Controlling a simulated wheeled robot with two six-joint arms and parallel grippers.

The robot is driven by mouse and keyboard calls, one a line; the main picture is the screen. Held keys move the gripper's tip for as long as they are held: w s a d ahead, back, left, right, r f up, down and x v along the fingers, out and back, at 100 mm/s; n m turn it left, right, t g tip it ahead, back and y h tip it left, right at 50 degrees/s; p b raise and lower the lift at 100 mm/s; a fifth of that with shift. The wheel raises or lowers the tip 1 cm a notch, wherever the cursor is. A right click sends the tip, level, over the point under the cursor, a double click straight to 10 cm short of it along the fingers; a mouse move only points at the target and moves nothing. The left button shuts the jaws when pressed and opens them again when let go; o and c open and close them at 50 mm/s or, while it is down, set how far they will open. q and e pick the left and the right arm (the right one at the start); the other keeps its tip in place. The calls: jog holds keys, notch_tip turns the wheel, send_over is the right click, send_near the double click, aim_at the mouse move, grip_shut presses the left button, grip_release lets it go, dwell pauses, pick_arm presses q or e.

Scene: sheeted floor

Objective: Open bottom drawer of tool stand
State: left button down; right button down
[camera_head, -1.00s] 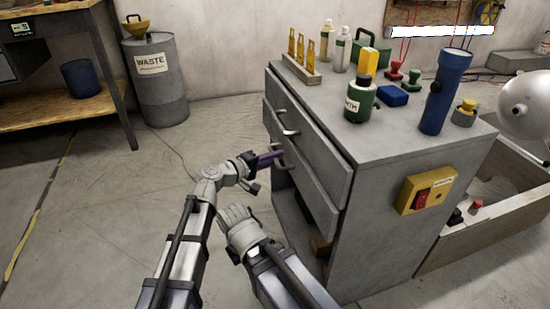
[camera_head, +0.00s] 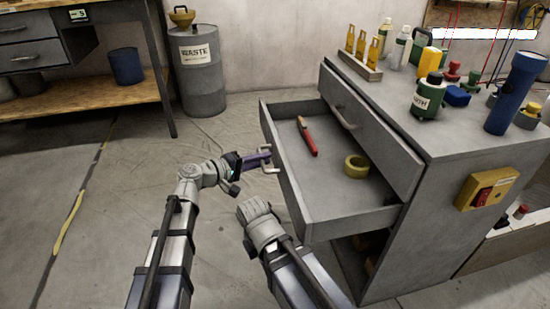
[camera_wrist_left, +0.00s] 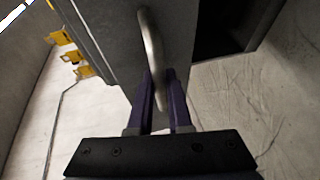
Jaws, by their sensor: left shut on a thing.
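The grey tool stand (camera_head: 400,245) is at the right in the head view. Its bottom drawer (camera_head: 345,208) is pulled well out and shows a red-handled tool (camera_head: 307,137) and a yellow tape roll (camera_head: 357,166) inside. The drawer above it (camera_head: 372,125) looks nearly closed. My left gripper (camera_head: 268,157) is shut on the bottom drawer's handle (camera_head: 270,168). In the left wrist view the purple fingers (camera_wrist_left: 160,95) stand on either side of the curved metal handle (camera_wrist_left: 152,50). My right arm shows in front of the drawer; its fingertips are not visible.
Bottles, a blue flashlight (camera_head: 517,90) and small tools stand on the stand's top. A yellow switch box (camera_head: 486,190) is on its side. A waste drum (camera_head: 198,80) and a workbench (camera_head: 90,95) are at the back left. The floor left of the drawer is clear.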

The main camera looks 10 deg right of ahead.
pick_arm(q)
jog(key=shift+a, duration=0.85)
jog(key=c, duration=0.8)
grip_release()
jog(key=shift+c, duration=0.2)
jog(key=p+v, duration=0.1)
jog(key=v, duration=0.6)
jog(key=shift+s+a, duration=0.2)
jog(key=shift+a, duration=0.1)
